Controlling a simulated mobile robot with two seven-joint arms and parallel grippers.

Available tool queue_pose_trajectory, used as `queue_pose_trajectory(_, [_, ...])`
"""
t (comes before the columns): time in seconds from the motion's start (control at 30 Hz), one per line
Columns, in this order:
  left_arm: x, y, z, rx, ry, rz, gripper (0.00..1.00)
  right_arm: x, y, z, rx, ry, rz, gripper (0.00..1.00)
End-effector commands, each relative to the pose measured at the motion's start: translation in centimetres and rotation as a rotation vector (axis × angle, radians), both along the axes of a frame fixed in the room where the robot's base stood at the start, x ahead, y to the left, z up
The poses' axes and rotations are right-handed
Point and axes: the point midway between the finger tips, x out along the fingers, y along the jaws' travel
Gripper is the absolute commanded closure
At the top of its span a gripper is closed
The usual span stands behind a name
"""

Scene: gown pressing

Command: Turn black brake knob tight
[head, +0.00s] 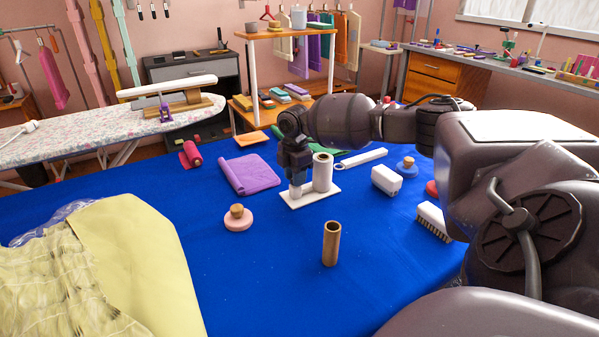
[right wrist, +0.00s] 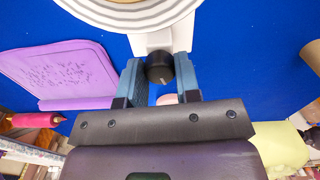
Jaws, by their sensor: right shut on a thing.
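The black brake knob (right wrist: 160,68) shows in the right wrist view, between the two blue-grey fingers of my right gripper (right wrist: 159,80). The gripper is shut on it. The knob sits at one end of a white base plate (right wrist: 168,40) beside a white ringed roll (right wrist: 125,10). In the head view my right gripper (head: 296,190) points down at the left part of the white plate (head: 322,193), next to the upright white roll (head: 323,172). The knob is hidden there by the fingers. My left gripper is not in view.
On the blue table (head: 270,285) stand a brown tube (head: 331,244), a pink disc with a wooden knob (head: 238,219), a white block (head: 386,181) and a brush (head: 434,222). Folded purple cloth (head: 249,174) lies behind left. A pale yellow gown (head: 130,255) covers the front left.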

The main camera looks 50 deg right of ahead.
Motion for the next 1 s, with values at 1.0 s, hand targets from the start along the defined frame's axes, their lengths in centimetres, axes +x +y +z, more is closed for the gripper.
queue_pose_trajectory(1.0, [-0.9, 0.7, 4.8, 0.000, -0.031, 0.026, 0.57, 0.0, 0.1, 0.2, 0.002, 0.001, -0.841, 0.93])
